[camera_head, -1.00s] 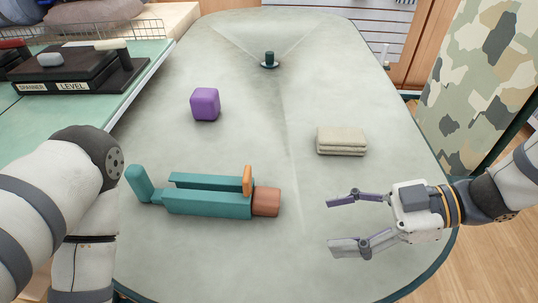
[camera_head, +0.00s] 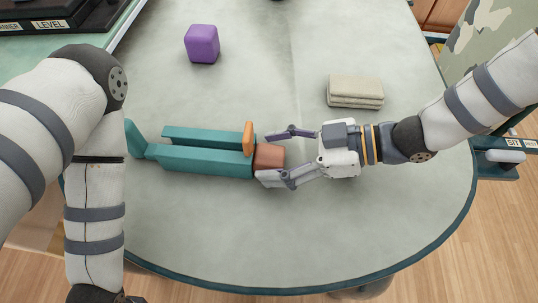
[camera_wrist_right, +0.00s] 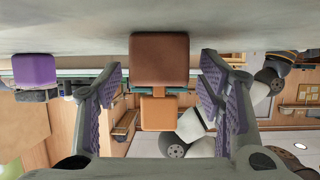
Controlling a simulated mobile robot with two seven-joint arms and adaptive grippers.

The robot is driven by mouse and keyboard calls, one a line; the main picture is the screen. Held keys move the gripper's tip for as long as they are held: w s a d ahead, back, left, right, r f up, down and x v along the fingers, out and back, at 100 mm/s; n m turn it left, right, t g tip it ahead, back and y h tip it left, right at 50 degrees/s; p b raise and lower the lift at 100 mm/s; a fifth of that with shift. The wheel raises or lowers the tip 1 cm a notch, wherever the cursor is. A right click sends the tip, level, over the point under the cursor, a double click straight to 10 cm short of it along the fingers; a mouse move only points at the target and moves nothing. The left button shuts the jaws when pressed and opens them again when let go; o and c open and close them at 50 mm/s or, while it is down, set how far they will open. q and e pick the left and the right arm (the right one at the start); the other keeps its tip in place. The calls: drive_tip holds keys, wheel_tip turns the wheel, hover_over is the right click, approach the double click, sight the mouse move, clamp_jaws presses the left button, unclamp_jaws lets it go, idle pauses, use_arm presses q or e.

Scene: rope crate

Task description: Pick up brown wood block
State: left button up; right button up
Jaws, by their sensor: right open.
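The brown wood block (camera_head: 269,157) lies on the table at the right end of a row of teal blocks (camera_head: 200,158), beside an upright orange block (camera_head: 248,138). My right gripper (camera_head: 273,158) is open, with one fingertip on the far side of the brown block and one on the near side. In the right wrist view the brown block (camera_wrist_right: 160,62) is centred between the open fingers (camera_wrist_right: 160,85), with gaps on both sides. The orange block (camera_wrist_right: 158,113) shows behind it. My left arm is at the left; its gripper is out of view.
A purple cube (camera_head: 202,44) stands farther back, left of centre. A beige folded cloth stack (camera_head: 355,91) lies behind my right arm. The grey table (camera_head: 300,235) is clear at its front. A black holder labelled LEVEL (camera_head: 60,14) is at the back left.

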drive_tip(key=c, duration=1.2)
drive_tip(key=shift+c, duration=0.2)
drive_tip(key=r, duration=0.4)
drive_tip(key=r+p, duration=0.1)
drive_tip(key=r, duration=0.2)
drive_tip(key=shift+d+r, duration=0.1)
drive_tip(key=shift+d, duration=0.15)
drive_tip(key=d, duration=1.9)
drive_tip(key=shift+d, duration=0.35)
